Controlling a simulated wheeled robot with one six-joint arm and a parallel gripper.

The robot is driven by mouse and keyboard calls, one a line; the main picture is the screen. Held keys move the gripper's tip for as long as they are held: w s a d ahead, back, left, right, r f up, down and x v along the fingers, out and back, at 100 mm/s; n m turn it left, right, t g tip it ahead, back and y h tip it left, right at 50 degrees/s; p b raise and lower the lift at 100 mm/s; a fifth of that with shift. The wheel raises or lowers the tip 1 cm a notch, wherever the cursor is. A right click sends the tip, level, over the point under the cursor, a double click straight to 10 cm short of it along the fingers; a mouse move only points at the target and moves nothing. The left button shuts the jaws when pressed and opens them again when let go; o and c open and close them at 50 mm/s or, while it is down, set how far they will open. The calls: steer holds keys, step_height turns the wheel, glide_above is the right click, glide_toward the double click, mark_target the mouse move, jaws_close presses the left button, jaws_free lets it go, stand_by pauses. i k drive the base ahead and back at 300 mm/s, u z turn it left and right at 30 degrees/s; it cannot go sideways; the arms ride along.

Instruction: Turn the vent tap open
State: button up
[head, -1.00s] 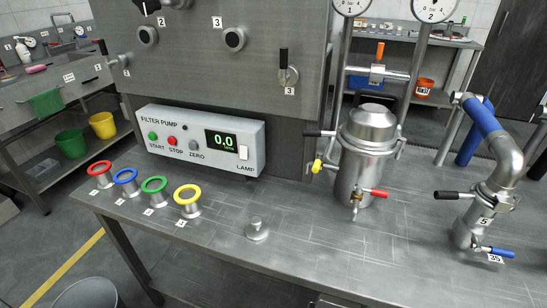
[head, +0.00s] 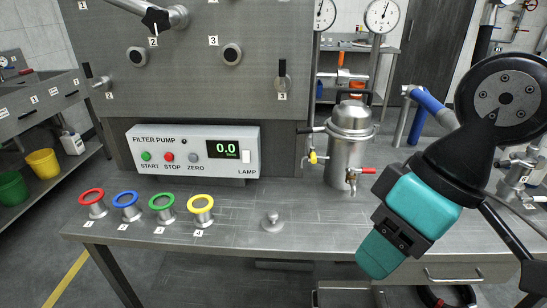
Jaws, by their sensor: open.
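The metal filter vessel (head: 347,150) stands upright on the bench, right of the pump box. A small yellow-handled tap (head: 313,157) is on its left side, below a black lever (head: 311,130). A red-handled tap (head: 362,171) is low on its front right. An orange-handled fitting (head: 343,75) shows behind its top. No readable label tells me which one is the vent tap. My gripper (head: 385,245), teal and black, hangs at the right in front of the bench edge. It is open and apart from the vessel and taps; its fingertips are hard to make out.
The filter pump box (head: 193,151) reads 0.0. Red, blue, green and yellow rings (head: 201,203) stand at the bench's front left. A small metal knob (head: 272,220) sits mid-bench. Gauges (head: 382,15) rise behind the vessel. A blue-sleeved pipe (head: 428,101) is partly behind my arm.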

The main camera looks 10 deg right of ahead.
mark_target(313, 157)
steer(key=z, duration=0.1)
steer(key=i, duration=0.9)
steer(key=z, duration=0.2)
